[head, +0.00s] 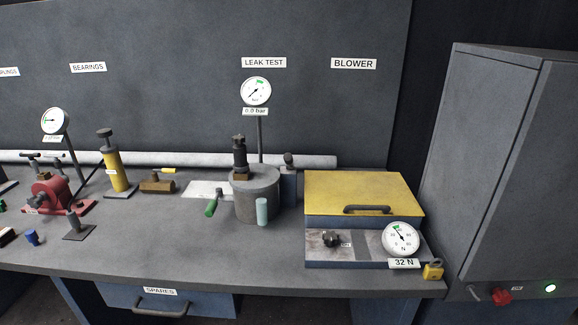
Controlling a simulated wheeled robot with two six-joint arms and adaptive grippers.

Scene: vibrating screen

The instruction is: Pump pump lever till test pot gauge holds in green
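The test pot (256,205) is a grey cylinder on the bench under the LEAK TEST sign, with a dark fitting (240,155) on top. Its round white gauge (256,91) stands on a post behind it. The gauge has a green band at the upper right, and its dark needle seems to point to the lower left, outside the green. The small readout (255,111) below is too small to read surely. A lever with a green grip (211,208), apparently the pump lever, slants down at the pot's left. Neither of my grippers is in view.
A yellow-lidded box (365,191) with a 32 N gauge (401,238) is at the right. A yellow pump (115,171) and a red device (53,195) are at the left.

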